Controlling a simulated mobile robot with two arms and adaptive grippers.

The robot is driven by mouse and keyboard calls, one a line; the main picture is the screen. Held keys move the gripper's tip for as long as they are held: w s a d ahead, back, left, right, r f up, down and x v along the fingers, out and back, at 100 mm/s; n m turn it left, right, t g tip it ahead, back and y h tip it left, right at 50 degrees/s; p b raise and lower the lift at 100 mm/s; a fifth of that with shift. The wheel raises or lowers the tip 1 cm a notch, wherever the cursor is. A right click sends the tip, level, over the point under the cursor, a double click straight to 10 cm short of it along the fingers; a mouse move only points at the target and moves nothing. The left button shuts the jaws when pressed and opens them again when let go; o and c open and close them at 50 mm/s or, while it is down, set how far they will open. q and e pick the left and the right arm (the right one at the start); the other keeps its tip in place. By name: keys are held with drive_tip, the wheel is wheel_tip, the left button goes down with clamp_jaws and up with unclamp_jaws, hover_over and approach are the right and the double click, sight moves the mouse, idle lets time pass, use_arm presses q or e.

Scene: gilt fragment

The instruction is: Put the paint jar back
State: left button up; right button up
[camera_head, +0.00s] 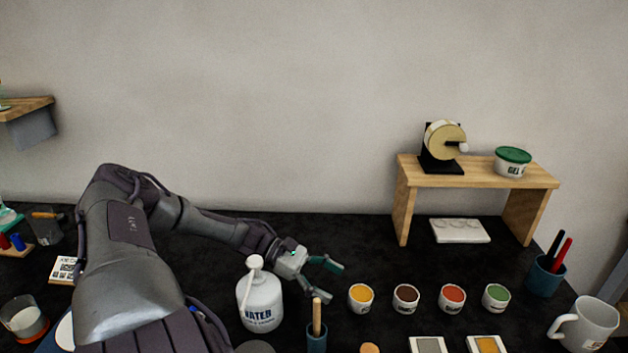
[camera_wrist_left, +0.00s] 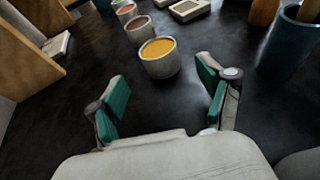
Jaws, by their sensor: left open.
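Small white paint jars stand in a row on the dark table: yellow (camera_head: 361,300), brown (camera_head: 405,300), red (camera_head: 452,300) and green (camera_head: 496,300). I cannot tell which one the task means. My left gripper (camera_head: 335,282) is open and empty, just left of the yellow jar, with its fingers pointing toward it. In the left wrist view the yellow jar (camera_wrist_left: 160,64) stands upright just beyond and between the green-padded fingertips (camera_wrist_left: 164,84), apart from them. My right gripper is not in view.
A white water bottle (camera_head: 260,303) and a blue cup with a wooden handle (camera_head: 317,340) stand close to my left gripper. A wooden shelf (camera_head: 480,175) holds a tape roll (camera_head: 444,140) and a gel tub (camera_head: 512,164). A mug (camera_head: 590,325) is at the right.

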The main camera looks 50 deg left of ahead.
use_arm(q)
drive_tip(key=v, duration=0.4)
drive_tip(key=shift+s+a+r, duration=0.15)
drive_tip(key=shift+s+a, duration=0.05)
drive_tip(key=shift+a, duration=0.1)
drive_tip(key=shift+r, duration=0.1)
